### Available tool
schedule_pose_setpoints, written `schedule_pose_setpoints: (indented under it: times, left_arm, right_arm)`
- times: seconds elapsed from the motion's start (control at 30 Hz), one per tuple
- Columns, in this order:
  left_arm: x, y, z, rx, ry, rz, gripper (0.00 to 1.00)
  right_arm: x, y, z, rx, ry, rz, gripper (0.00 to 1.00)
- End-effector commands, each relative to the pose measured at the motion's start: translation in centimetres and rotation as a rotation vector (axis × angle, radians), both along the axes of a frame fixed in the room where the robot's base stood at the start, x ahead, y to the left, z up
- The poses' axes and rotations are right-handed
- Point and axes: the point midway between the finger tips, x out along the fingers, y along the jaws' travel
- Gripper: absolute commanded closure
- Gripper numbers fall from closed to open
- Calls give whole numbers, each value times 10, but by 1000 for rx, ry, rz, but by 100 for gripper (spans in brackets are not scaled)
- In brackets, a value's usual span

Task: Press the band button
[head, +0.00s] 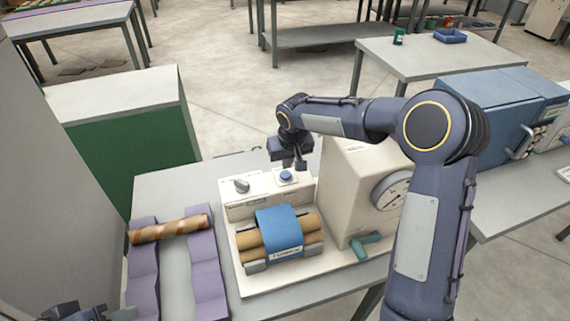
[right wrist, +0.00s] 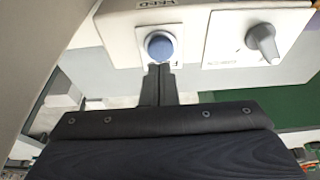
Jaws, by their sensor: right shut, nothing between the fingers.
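The blue round button (head: 286,176) sits on a white plate on top of the cream control box (head: 240,208). It also shows in the right wrist view (right wrist: 160,46). My right gripper (head: 300,164) is shut and empty, pointing down just behind the button. In the right wrist view its fingertips (right wrist: 160,70) end right at the button's near edge. I cannot tell whether they touch it. A blue band (head: 279,231) lies over tan rolls in front of the box. My left gripper (head: 88,313) shows only partly at the bottom left edge; its fingers are unclear.
A grey knob (head: 241,185) is left of the button. A cream housing with a dial (head: 391,190) and a teal-green handle (head: 366,243) stands to the right, close to my right arm. A striped brown roll (head: 169,229) lies across purple supports (head: 143,268) at the left.

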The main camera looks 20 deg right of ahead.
Motion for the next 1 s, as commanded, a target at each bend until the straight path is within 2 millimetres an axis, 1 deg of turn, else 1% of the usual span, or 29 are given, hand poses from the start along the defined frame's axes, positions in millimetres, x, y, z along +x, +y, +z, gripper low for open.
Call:
schedule_pose_setpoints:
  times: [0.03,0.2,0.3,0.4,0.5,0.6,1.0]
  left_arm:
    - [0,0,-3,0,-1,0,64]
    - [0,0,-10,0,0,0,64]
    - [0,0,-11,0,0,0,64]
    - [0,0,-12,0,0,0,64]
    - [0,0,-12,0,0,0,64]
    - [0,0,-12,0,0,0,64]
    - [0,0,-12,0,0,0,64]
  right_arm:
    - [-2,0,14,2,-9,-2,100]
    - [-13,0,54,3,-12,0,100]
    - [-19,0,72,3,-11,0,100]
    - [-22,0,86,1,-11,0,100]
    - [-25,0,95,2,-10,1,100]
    - [-26,0,99,3,-10,0,100]
    - [-26,0,99,3,-10,0,100]
